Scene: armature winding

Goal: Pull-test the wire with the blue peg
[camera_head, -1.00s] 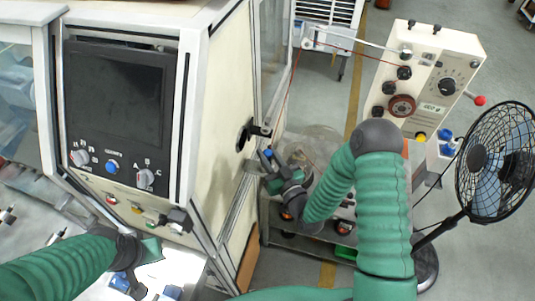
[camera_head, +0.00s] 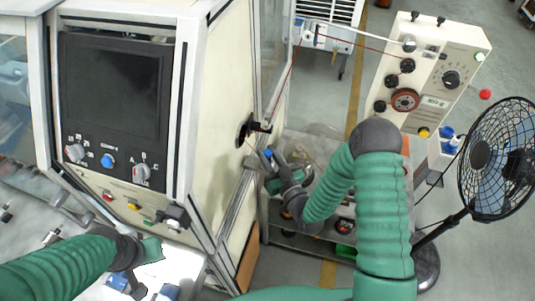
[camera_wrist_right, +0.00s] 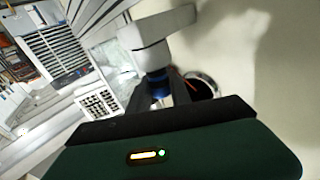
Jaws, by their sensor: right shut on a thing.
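The blue peg (camera_head: 268,153) shows at the tip of my right gripper (camera_head: 272,163), beside the cabinet's right wall. In the right wrist view, the blue piece (camera_wrist_right: 155,83) sits between the fingers of my right gripper (camera_wrist_right: 165,95), under a pale block (camera_wrist_right: 158,32). The gripper is shut on it. A thin red wire (camera_head: 285,88) runs from the upper pulley area down toward the dark spindle (camera_head: 250,130) on the cabinet wall. A short red bit also shows near the fingers in the wrist view. My left gripper (camera_head: 140,268) hangs at the lower left, its fingers unclear.
The cabinet (camera_head: 225,110) with a dark screen stands close on the left. A cream tensioner box (camera_head: 435,75) with knobs stands at the back right. A black fan (camera_head: 495,160) is at the right. A metal cart (camera_head: 325,150) lies under my right arm.

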